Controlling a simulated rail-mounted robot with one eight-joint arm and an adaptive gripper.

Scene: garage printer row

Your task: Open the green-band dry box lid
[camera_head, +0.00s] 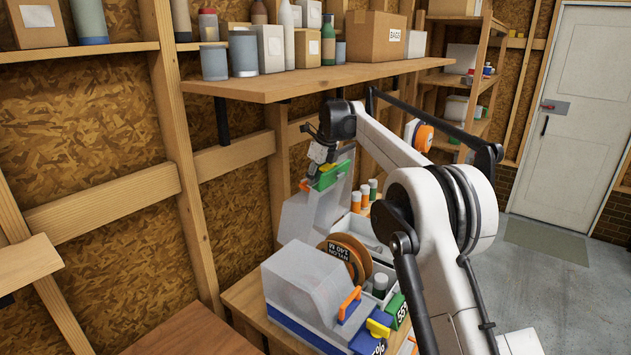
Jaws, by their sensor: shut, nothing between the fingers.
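A green piece (329,178) and an orange handle (304,185) show near the lid's top. My gripper (321,166) is shut and empty at the top of the raised lid, close to the green piece. I cannot tell whether it touches the lid. My arm hides part of the box's right side.
A blue-band box (300,281) with a closed translucent lid stands in front. A wooden shelf (300,82) with jars and cartons hangs above my gripper. The wall (90,140) is close behind.

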